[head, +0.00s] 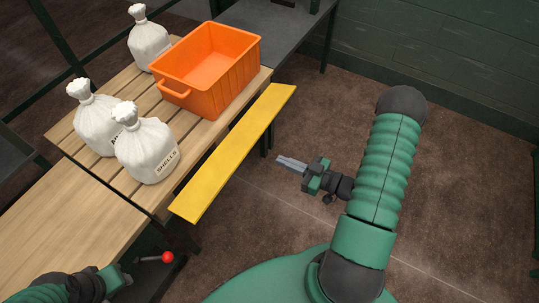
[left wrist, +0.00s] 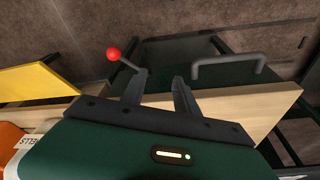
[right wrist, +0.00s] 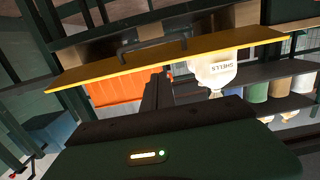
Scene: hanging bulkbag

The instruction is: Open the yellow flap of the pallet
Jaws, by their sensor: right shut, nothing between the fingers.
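The yellow flap (head: 232,156) is a long flat board along the right side of the wooden pallet (head: 118,178), tilt unclear. In the right wrist view the flap (right wrist: 225,48) crosses the picture beyond my fingers, near a dark handle (right wrist: 152,50). My right gripper (head: 280,160) is shut and empty, to the right of the flap and apart from it. My left gripper (left wrist: 160,78) is open, with nothing seen between its fingers. A lever with a red ball (left wrist: 113,54) is just beside its left finger; the red ball (head: 167,257) also shows in the head view.
An orange crate (head: 225,85) and white sacks (head: 148,150) stand on the pallet. A second wooden surface (head: 55,230) lies nearer, at left. A grey table (head: 275,30) stands behind. The brown floor right of the flap is clear around my right arm.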

